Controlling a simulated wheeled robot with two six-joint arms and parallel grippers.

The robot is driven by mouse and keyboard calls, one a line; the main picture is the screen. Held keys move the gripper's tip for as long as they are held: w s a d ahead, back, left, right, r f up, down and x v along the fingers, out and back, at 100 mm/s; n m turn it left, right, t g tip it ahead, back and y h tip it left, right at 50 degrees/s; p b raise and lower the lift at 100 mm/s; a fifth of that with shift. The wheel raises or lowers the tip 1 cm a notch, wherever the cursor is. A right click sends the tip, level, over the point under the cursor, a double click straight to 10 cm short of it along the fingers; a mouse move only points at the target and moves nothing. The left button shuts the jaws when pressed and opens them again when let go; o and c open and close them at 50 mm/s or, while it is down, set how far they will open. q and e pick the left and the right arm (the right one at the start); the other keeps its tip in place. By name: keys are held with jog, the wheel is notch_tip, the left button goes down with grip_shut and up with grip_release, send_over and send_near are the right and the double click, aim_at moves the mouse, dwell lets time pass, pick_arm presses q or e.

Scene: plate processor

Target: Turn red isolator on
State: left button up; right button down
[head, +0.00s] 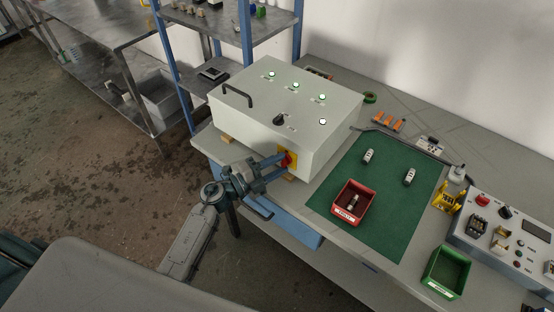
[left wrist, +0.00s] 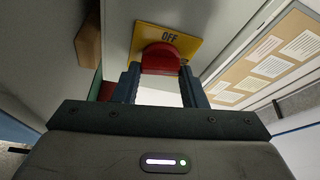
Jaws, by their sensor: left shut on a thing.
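The red isolator (head: 287,160) is a red knob on a yellow plate on the front side of the white control box (head: 325,147). In the left wrist view the red knob (left wrist: 160,58) sits below the word OFF on the yellow plate (left wrist: 184,40). My left gripper (head: 284,163) reaches it from the left, and its two fingers (left wrist: 160,80) stand on either side of the knob, shut on it. The knob's exact turn angle is hard to tell. My right gripper is not in view.
The box stands on a workbench with a green mat (head: 386,216), a red bin (head: 352,203) and a green bin (head: 446,272). A panel with controls (head: 506,238) is at the right. A metal shelf (head: 226,75) stands behind. Open floor lies at the left.

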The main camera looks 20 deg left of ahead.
pick_arm(q)
jog(key=shift+m+g+y+p, duration=0.3)
jog(key=shift+m+g+p, duration=0.2)
jog(key=shift+m+p, duration=0.5)
jog(key=shift+m, duration=0.3)
jog(key=o, duration=1)
